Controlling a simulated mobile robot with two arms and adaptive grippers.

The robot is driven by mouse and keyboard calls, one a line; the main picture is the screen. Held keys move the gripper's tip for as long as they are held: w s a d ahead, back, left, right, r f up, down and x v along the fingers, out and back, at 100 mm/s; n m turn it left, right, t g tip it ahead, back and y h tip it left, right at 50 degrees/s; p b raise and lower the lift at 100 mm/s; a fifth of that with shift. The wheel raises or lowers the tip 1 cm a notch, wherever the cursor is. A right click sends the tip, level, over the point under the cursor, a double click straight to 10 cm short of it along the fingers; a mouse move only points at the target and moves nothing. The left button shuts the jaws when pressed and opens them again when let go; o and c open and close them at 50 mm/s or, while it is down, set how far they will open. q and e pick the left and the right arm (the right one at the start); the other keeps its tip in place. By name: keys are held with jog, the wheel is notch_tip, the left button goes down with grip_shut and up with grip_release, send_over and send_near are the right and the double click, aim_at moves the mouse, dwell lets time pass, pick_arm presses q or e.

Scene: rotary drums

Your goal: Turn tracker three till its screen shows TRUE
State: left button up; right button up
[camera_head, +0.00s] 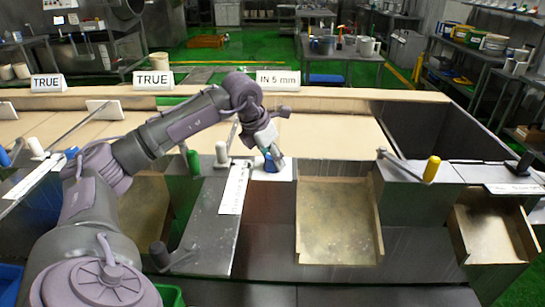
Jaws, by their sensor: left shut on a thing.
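Three white screens stand along the back edge of the bench. The left screen (46,83) and the middle screen (152,80) read TRUE, and the right screen (278,79) reads IN 5 mm. My left arm reaches across from the lower left. My left gripper (272,152) points down and is shut on a blue knob (269,165) on a white plate, below the right screen. The fingers partly hide the knob. I cannot tell from labels which screen is tracker three's. My right gripper is not in view.
A green handle (193,162) and a white handle (222,153) stand close to the left of my left gripper. A yellow handle (432,168) on a crank is at the right. Open wooden chutes (339,220) slope at the front. The pale bench top behind is mostly clear.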

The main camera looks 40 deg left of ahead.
pick_arm(q)
jog(key=shift+n, duration=0.5)
jog(key=o, duration=1.1)
jog(key=shift+o, duration=0.2)
jog(key=v, duration=1.2)
jog(key=shift+d, duration=0.2)
jog(key=shift+w, duration=0.1)
